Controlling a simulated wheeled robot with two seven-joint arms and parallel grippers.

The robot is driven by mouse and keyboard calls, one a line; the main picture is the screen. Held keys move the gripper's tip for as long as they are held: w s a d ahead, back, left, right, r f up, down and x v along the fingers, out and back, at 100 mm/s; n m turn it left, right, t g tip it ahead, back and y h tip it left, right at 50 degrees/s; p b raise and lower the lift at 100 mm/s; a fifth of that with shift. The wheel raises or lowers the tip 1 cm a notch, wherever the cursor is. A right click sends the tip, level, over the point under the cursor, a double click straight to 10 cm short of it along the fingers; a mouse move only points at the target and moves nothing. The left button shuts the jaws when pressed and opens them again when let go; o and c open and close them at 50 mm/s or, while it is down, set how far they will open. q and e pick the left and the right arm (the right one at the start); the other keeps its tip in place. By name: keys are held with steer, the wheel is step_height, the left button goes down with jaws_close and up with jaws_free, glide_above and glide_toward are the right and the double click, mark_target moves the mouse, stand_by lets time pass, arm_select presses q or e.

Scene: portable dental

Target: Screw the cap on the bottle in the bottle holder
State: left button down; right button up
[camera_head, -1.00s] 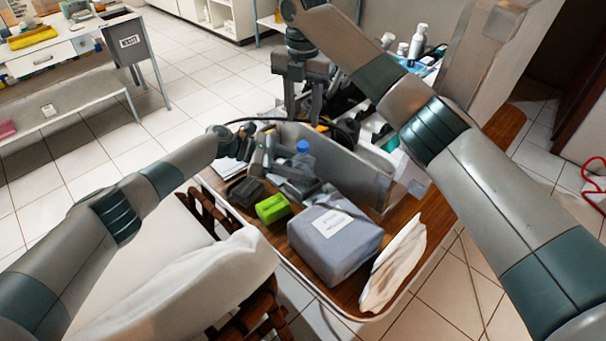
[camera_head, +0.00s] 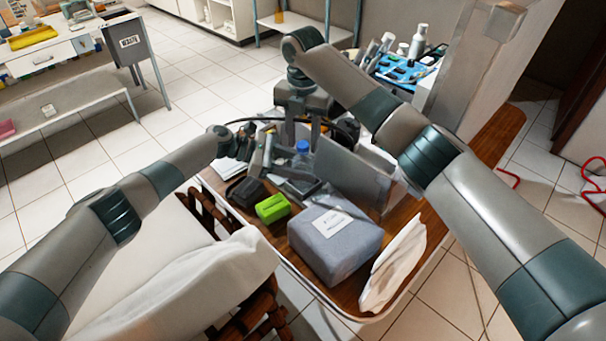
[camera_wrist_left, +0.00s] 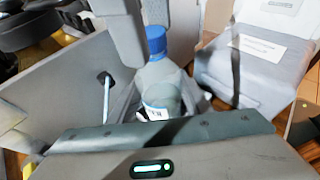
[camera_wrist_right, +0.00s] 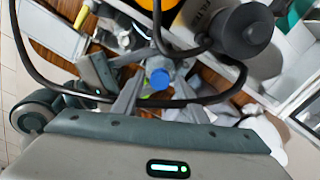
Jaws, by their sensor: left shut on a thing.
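A clear bottle (camera_wrist_left: 160,88) with a blue cap (camera_wrist_left: 157,42) on top stands upright in the left wrist view. The cap also shows in the head view (camera_head: 302,146) and right wrist view (camera_wrist_right: 159,78). My left gripper (camera_head: 268,158) is shut on the bottle's body from the side. My right gripper (camera_head: 303,130) points down over the bottle from above. It is open, with a finger on each side of the cap; contact with the cap cannot be told. The bottle holder cannot be made out clearly; the bottle's foot is hidden.
A grey upright panel (camera_head: 350,178) stands close to the right of the bottle. A grey wrapped pack (camera_head: 336,240), a green box (camera_head: 273,208) and a dark box (camera_head: 245,191) lie on the wooden tabletop. A black cable (camera_wrist_right: 60,85) loops around near my right gripper.

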jaws_close()
